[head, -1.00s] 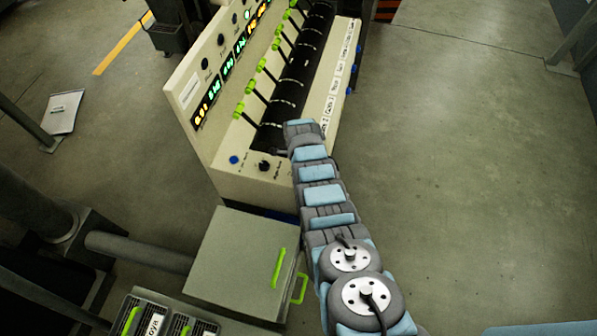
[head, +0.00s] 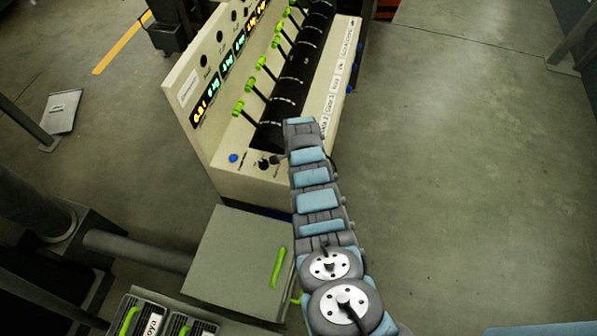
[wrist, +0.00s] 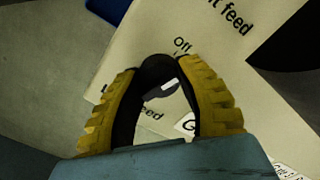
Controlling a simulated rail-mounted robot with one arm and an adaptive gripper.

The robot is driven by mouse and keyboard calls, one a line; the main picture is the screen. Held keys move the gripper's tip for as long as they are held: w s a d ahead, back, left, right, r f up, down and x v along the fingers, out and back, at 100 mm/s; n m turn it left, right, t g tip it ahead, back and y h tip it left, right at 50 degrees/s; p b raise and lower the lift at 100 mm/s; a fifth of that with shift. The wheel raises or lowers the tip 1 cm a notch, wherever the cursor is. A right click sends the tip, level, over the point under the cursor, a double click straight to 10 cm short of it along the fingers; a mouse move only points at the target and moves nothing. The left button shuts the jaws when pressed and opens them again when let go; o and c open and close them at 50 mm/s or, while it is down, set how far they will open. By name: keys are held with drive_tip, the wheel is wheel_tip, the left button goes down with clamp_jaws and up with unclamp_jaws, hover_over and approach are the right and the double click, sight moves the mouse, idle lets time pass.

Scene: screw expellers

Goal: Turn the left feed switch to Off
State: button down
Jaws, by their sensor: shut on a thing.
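A dark switch knob (wrist: 156,70) with a pale pointer mark sits between my gripper's yellow-padded fingers in the wrist view. My gripper (wrist: 158,78) is shut on this knob. The word "Off" is printed just above it, and the pointer lies a little below that word. Lettering ending in "t feed" shows at upper right, and more ending in "eed" shows below, partly cut off by my fingers. In the head view, my gripper (head: 276,159) is small at the console's near end, beside a black knob (head: 264,163). Which feed label belongs to the held knob cannot be read.
The cream console (head: 214,172) has a blue button (head: 233,158) at its near end and several green-handled levers (head: 239,107) along its length. A grey box (head: 238,262) with a green handle stands in front. The floor at right is clear.

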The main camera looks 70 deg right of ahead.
drive_tip(key=shift+f+n+b, duration=0.15)
drive_tip(key=shift+n+b, duration=0.35)
drive_tip(key=shift+n, duration=1)
drive_tip(key=c, duration=0.6)
unclamp_jaws()
drive_tip(key=shift+r, duration=0.2)
drive_tip(key=shift+r, duration=5.9)
